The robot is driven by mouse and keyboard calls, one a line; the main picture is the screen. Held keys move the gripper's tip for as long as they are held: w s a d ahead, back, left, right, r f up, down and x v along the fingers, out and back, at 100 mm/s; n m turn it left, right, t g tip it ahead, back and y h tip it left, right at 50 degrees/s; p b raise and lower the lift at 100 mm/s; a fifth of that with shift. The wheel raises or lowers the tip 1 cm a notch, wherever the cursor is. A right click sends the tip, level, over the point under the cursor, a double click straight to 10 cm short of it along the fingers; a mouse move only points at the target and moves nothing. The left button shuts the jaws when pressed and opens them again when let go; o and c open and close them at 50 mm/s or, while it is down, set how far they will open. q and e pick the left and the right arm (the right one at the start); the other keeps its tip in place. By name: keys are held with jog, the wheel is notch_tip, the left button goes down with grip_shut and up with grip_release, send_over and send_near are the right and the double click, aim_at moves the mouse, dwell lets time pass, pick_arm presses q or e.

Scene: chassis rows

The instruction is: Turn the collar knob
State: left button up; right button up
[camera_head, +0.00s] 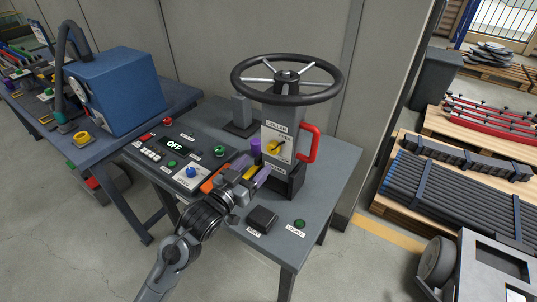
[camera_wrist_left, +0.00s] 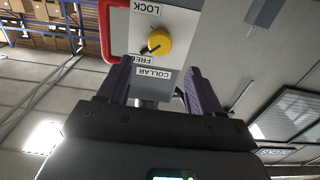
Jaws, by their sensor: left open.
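The yellow collar knob (camera_head: 274,148) sits on a pale plate on the front of the grey column under the handwheel. In the left wrist view the knob (camera_wrist_left: 158,42) shows upside down between the LOCK and FREE labels, with a dark pointer toward the FREE side. My left gripper (camera_head: 251,168) is open, its purple fingers in front of the column and just short of the knob. In the left wrist view the open fingers (camera_wrist_left: 155,80) stand either side of the COLLAR label, with the knob beyond the tips. Nothing is between them. My right gripper is not in view.
A black handwheel (camera_head: 287,79) tops the column, and a red handle (camera_head: 309,145) juts from its right side. A control panel (camera_head: 178,152) with a blue knob (camera_head: 191,172) lies left of my gripper. A black block (camera_head: 262,219) and green button (camera_head: 299,224) sit at the table's front.

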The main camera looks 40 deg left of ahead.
aim_at(271, 149)
pick_arm(q)
jog(key=w, duration=0.5)
jog(key=w+a+b, duration=0.1)
jog(key=w, duration=0.1)
jog(key=shift+w, duration=0.35)
jog(key=c, duration=1.1)
jog(key=shift+o, duration=0.2)
